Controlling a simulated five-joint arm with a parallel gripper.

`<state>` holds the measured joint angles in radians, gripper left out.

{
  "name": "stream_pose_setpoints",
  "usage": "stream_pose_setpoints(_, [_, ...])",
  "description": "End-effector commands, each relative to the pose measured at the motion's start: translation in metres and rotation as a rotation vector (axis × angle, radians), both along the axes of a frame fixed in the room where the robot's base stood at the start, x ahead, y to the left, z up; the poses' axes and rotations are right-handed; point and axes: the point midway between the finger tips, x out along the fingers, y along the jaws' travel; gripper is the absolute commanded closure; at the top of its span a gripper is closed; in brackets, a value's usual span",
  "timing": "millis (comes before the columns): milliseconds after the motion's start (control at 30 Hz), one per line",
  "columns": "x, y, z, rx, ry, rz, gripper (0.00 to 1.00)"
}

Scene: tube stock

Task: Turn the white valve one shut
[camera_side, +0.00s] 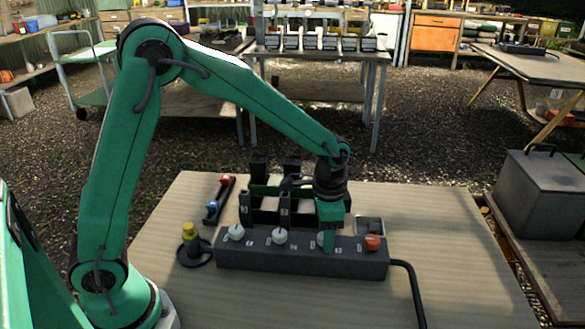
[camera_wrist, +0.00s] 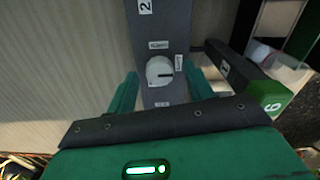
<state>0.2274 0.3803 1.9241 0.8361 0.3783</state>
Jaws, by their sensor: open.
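A dark valve block (camera_side: 300,258) lies on the table with several knobs in a row. My gripper (camera_side: 327,245) is lowered over the third knob from the left, a white valve (camera_side: 319,240) mostly hidden behind a finger. In the wrist view the white valve (camera_wrist: 159,71) sits between the two fingers of my gripper (camera_wrist: 163,88), with a gap on each side. Its dark pointer mark points right, by a small label (camera_wrist: 179,62) too blurred to read. A "2" label (camera_wrist: 145,6) shows farther along the block; this valve's own number is not visible.
Two other white valves (camera_side: 236,232) (camera_side: 280,236) and an orange knob (camera_side: 372,242) share the block. A numbered black rack (camera_side: 262,208) stands close behind. A yellow-topped post (camera_side: 190,238) is left; a cable (camera_side: 412,285) leaves right. The table's front is clear.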

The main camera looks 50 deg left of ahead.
Motion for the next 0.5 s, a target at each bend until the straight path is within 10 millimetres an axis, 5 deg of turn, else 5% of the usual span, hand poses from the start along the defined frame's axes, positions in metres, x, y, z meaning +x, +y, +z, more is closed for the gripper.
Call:
stream_pose_setpoints(267, [0.000, 0.000, 0.005, -0.001, -0.001, 0.001, 0.48])
stream_pose_setpoints(500, [0.000, 0.000, 0.030, -0.001, -0.003, 0.001, 0.48])
